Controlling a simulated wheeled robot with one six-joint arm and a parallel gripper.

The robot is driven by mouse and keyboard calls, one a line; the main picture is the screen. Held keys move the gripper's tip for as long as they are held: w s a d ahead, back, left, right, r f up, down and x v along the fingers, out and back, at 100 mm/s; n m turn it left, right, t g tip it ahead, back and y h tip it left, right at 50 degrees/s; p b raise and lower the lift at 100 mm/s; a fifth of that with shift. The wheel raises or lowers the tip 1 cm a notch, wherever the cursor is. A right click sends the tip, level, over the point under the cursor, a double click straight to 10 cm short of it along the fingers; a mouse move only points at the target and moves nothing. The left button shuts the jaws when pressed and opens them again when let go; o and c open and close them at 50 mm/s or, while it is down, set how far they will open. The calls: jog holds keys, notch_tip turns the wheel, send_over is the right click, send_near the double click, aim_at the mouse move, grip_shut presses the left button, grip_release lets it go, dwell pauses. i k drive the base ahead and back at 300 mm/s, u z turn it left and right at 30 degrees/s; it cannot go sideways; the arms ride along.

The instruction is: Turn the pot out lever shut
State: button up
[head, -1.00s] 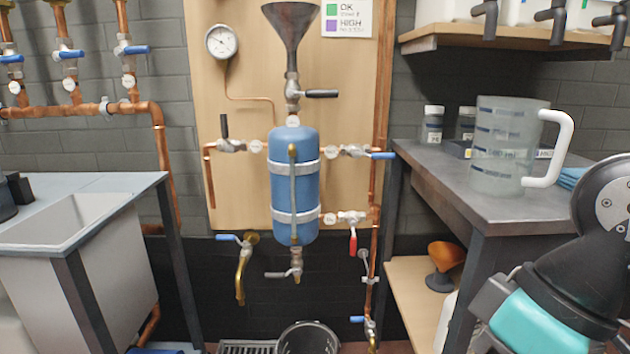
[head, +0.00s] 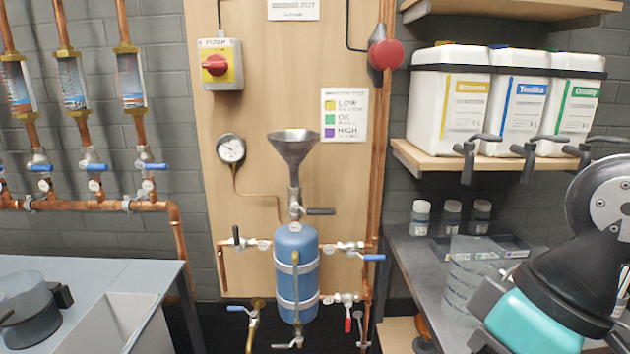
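A blue pot (head: 296,277) hangs upright on the wooden board, strapped by two bands. At its upper left is a valve with a black lever (head: 236,236) standing up. At its upper right a valve has a blue lever (head: 373,257) lying level. At its lower right a valve has a red lever (head: 348,324) hanging down. A grey lever (head: 284,345) sits on the valve under the pot, and a black lever (head: 320,211) lies level below the funnel. The valve tags are too small to read, so I cannot tell which is the pot out. My gripper's fingers are not visible; my arm fills the lower right, away from the pot.
A steel funnel (head: 293,148) and gauge (head: 231,149) are above the pot. The right bench holds a clear jug (head: 470,275), partly behind my arm. White canisters (head: 450,95) stand on a shelf (head: 425,160). A sink bench (head: 80,310) is at left.

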aim_at(350, 253)
jog(key=u, duration=0.2)
jog(key=i, duration=0.4)
jog(key=u, duration=0.9)
